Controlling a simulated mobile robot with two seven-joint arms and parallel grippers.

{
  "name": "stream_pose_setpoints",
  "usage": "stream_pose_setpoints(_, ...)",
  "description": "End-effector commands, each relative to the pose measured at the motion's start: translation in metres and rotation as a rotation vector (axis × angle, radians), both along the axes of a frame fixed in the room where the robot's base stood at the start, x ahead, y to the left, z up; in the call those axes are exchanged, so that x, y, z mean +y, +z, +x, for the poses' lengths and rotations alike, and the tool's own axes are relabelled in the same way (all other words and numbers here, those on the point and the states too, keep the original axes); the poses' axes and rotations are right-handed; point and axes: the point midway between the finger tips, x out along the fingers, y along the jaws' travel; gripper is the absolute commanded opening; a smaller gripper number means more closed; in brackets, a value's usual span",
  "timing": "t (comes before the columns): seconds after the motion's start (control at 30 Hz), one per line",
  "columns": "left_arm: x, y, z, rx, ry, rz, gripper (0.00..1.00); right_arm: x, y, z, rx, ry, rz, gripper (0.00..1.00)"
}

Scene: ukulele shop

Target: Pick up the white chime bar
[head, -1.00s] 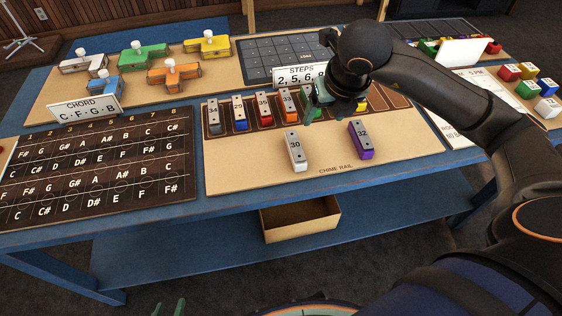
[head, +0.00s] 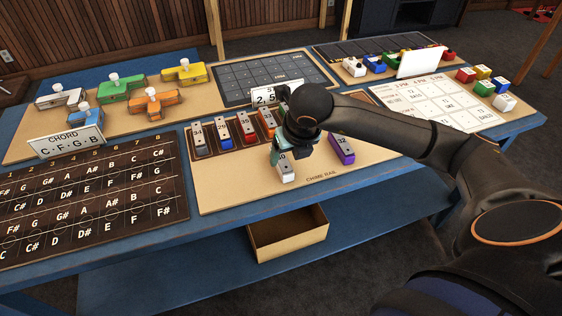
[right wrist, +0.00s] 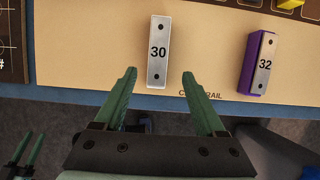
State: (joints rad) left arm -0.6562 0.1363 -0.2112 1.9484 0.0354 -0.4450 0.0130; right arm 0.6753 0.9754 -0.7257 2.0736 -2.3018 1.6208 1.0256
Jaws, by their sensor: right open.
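The white chime bar (head: 286,174), with a metal top marked 30, lies on the front part of the tan chime rail board (head: 235,190). In the right wrist view the white bar (right wrist: 158,52) lies just beyond the fingertips, between their lines. My right gripper (right wrist: 159,73) is open, its green fingers apart and nothing between them. In the head view my right gripper (head: 277,157) hides the bar's far end. I see no sign of contact. My left gripper (right wrist: 35,134) shows small at the lower left of the wrist view, fingers apart and empty.
A purple chime bar (head: 342,149) marked 32 lies to the right of the white one. Several bars, including a red one (head: 244,131), sit in the dark rail behind. A CHORD sign (head: 66,140) stands at left. An open box (head: 289,236) is on the lower shelf.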

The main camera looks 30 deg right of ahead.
Motion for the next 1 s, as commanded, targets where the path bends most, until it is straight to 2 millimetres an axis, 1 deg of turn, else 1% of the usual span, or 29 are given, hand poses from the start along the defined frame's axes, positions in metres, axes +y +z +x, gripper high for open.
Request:
stream_pose_setpoints(0.2,0.0,0.004,0.0,-0.003,0.002,-0.001,0.5,0.002,-0.032,0.008,0.005,-0.001,0.001,0.72)
stream_pose_setpoints(0.3,0.0,0.003,0.001,-0.004,0.002,0.0,0.5,0.0,-0.042,0.013,0.003,-0.001,0.0,0.72)
stream_pose_setpoints(0.4,0.001,0.003,0.0,-0.004,0.002,0.0,0.5,0.0,-0.047,0.015,0.002,0.0,0.0,0.72)
stream_pose_setpoints(0.6,0.001,0.001,-0.002,0.002,0.003,0.001,0.5,0.0,-0.047,0.015,0.001,0.001,0.0,0.72)
stream_pose_setpoints(0.67,0.001,0.0,-0.003,0.004,0.004,0.001,0.5,0.0,-0.047,0.015,0.001,0.001,0.0,0.67)
stream_pose_setpoints(1.0,0.002,-0.001,-0.006,0.01,0.004,0.001,0.5,0.0,-0.046,0.015,0.001,0.0,0.0,0.29)
